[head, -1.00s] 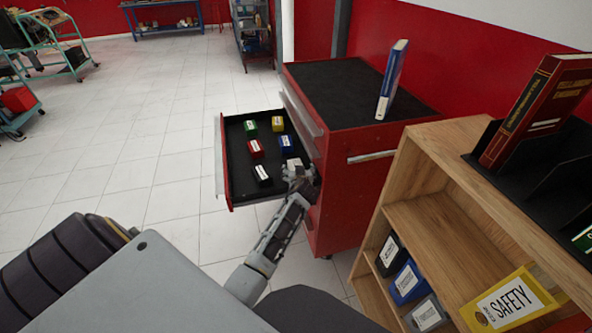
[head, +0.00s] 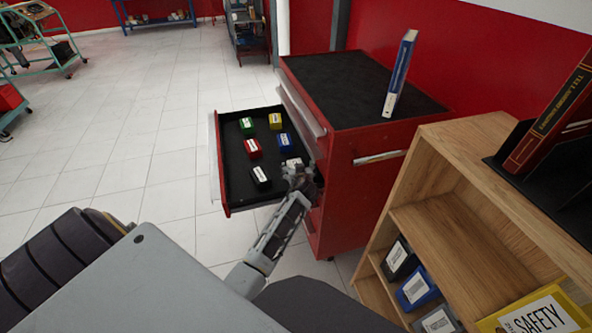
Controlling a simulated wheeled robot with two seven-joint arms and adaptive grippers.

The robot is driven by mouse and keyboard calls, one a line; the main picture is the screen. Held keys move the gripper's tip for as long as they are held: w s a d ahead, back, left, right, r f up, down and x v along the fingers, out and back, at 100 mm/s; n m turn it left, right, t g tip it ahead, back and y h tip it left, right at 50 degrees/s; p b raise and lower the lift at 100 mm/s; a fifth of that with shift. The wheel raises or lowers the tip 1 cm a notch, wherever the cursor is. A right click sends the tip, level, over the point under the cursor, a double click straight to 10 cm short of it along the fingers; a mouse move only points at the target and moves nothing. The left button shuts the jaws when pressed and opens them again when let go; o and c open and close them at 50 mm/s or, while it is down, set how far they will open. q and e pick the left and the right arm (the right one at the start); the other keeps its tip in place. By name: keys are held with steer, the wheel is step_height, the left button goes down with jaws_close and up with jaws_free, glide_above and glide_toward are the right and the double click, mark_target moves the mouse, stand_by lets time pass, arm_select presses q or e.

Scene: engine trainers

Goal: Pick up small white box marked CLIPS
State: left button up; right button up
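The small white box (head: 291,162) is in the open drawer (head: 224,190) of the red cabinet, at the drawer's right side near the cabinet front. It is partly hidden by my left gripper (head: 295,171), and its marking is too small to read. My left gripper is over the drawer's right end, right at the white box. Its fingers are too small and blurred to tell open from shut, and I cannot tell whether they touch the box. My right gripper is not in view.
Green (head: 247,126), yellow (head: 275,121), red (head: 253,148), blue (head: 285,143) and black (head: 260,178) boxes share the drawer. The red cabinet (head: 345,190) bears an upright blue book (head: 399,75). A wooden shelf (head: 470,215) stands at the right. Floor left of the drawer is clear.

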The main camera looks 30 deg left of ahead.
arm_select(q)
steer(key=shift+c, duration=0.7)
steer(key=c, duration=1.2)
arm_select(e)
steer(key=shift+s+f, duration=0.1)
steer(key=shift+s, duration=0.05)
